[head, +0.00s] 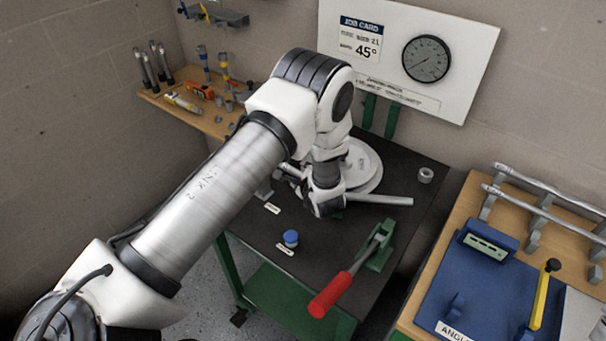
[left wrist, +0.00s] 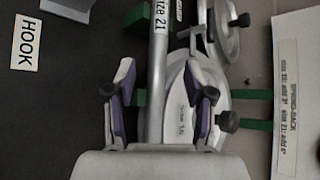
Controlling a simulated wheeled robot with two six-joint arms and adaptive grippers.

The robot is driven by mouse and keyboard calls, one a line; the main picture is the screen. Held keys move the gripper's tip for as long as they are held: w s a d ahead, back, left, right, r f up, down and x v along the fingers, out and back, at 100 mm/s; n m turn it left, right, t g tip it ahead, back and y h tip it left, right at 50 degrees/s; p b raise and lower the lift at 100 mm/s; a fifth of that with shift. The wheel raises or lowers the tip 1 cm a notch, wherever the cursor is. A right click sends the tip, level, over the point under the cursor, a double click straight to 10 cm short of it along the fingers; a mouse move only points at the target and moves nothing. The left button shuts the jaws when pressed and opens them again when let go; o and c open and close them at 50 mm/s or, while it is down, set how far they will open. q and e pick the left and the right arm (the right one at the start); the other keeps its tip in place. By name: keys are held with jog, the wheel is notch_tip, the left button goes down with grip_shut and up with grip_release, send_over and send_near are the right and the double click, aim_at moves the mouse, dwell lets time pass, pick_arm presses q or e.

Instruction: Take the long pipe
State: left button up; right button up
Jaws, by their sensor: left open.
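My left gripper (head: 325,203) is over the dark bench, at the grey bender with its round disc (head: 368,178). In the left wrist view its two fingers (left wrist: 163,88) are open, with a grey bar (left wrist: 157,60) passing between them; I see no grip on it. Lettering ending in "21" shows at the bar. In the head view a grey bar (head: 385,200) sticks out to the right of the gripper; the arm hides the rest. Two long grey pipes (head: 548,212) lie across rack supports at the right. Which one is the long pipe I cannot tell. My right gripper is not seen.
A red-handled lever on a green base (head: 378,252) stands at the bench front. A blue-capped item (head: 291,238) and a small ring (head: 426,175) are on the bench. A gauge board (head: 470,85) is behind. A blue angle device (head: 480,290) stands right.

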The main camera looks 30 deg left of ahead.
aim_at(298, 173)
pick_arm(q)
jog(key=x, duration=0.2)
jog(key=shift+w+a+f+p, duration=0.15)
jog(key=shift+a+p, duration=0.2)
jog(key=shift+a, duration=0.05)
jog(key=shift+w+a+f, duration=0.15)
jog(key=shift+w+f, duration=0.15)
jog(key=shift+s+r, duration=0.1)
jog(key=shift+r, duration=0.05)
grip_shut()
